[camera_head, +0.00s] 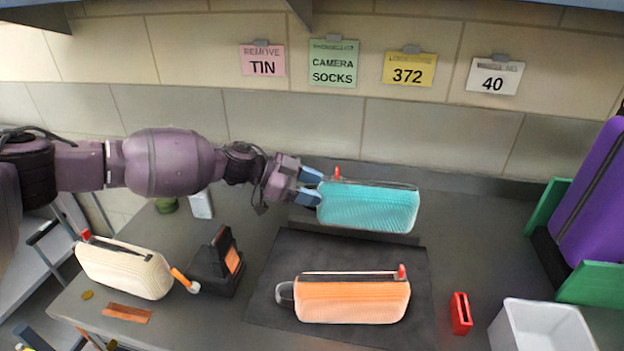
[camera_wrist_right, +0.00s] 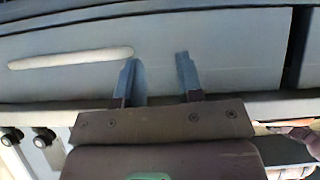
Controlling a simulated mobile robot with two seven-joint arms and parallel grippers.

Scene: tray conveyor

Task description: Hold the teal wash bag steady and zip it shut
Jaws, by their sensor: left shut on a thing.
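The teal wash bag (camera_head: 368,208) lies on the back of the counter in the head view, long side across the picture. A zip runs along its top edge, with a red pull (camera_head: 337,173) at the left end. How far the zip is open I cannot tell clearly. My left gripper (camera_head: 311,187), with blue fingers, is shut on the bag's left end, just left of and below the red pull. My right gripper (camera_wrist_right: 157,80) shows only in the right wrist view. Its fingers are apart with nothing between them, away from the bag.
An orange bag (camera_head: 352,300) lies on a dark mat (camera_head: 262,305) in front. A cream bag (camera_head: 125,268) and a black holder (camera_head: 213,265) stand left. A red item (camera_head: 461,313), a white bin (camera_head: 545,328) and a purple case (camera_head: 597,210) are right. Note cards hang behind.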

